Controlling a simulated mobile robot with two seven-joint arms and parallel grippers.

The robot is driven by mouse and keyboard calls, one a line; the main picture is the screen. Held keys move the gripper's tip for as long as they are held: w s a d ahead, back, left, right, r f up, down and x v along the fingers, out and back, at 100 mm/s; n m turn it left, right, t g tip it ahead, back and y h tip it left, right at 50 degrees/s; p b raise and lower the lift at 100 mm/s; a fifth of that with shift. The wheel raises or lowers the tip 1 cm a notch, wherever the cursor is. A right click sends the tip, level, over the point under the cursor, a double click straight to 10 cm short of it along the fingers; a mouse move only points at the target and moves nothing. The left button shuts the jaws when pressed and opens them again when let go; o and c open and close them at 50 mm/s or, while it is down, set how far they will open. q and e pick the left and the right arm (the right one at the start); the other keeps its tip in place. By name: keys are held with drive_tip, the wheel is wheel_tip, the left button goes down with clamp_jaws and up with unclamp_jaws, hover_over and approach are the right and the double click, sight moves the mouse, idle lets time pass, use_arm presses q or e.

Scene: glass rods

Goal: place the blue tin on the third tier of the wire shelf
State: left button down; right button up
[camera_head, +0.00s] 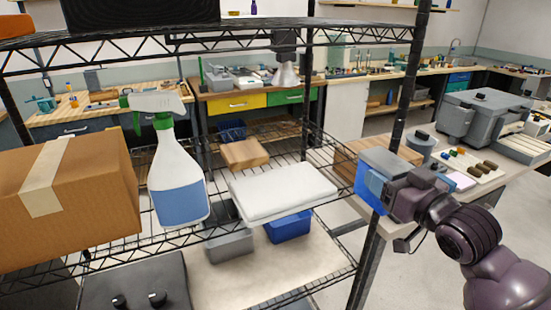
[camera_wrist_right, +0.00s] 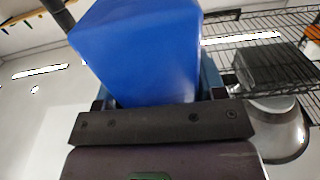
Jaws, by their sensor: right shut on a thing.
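In the right wrist view the tin (camera_wrist_right: 140,48) is a plain blue block between the two fingers of the gripper (camera_wrist_right: 156,90). The black wire shelf fills the left and middle of the head view. One visible tier holds a cardboard box (camera_head: 75,200), a spray bottle (camera_head: 178,180), a white slab (camera_head: 283,190) and a brown block (camera_head: 244,153). My left gripper is not in view.
An upper tier (camera_head: 350,33) bears a dark box (camera_head: 140,12). Below the loaded tier are a blue bin (camera_head: 289,227) and a grey bin (camera_head: 229,246). Bare wire shows behind the white slab. A bench with a grey case (camera_head: 485,118) stands at right.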

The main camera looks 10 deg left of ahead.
drive_tip(key=shift+f+p+x, duration=0.1)
drive_tip(key=shift+f+x, duration=0.5)
drive_tip(key=shift+x, duration=2.4)
drive_tip(key=shift+f+p+x, duration=0.15)
drive_tip(key=shift+f+x, duration=0.4)
drive_tip(key=shift+x, duration=2.5)
drive_tip(key=shift+f+p+x, duration=0.1)
drive_tip(key=shift+f+x, duration=0.5)
drive_tip(key=shift+x, duration=2.4)
drive_tip(key=o, duration=1.1)
drive_tip(key=shift+f, duration=0.15)
drive_tip(key=shift+o, duration=0.2)
drive_tip(key=v, duration=1.2)
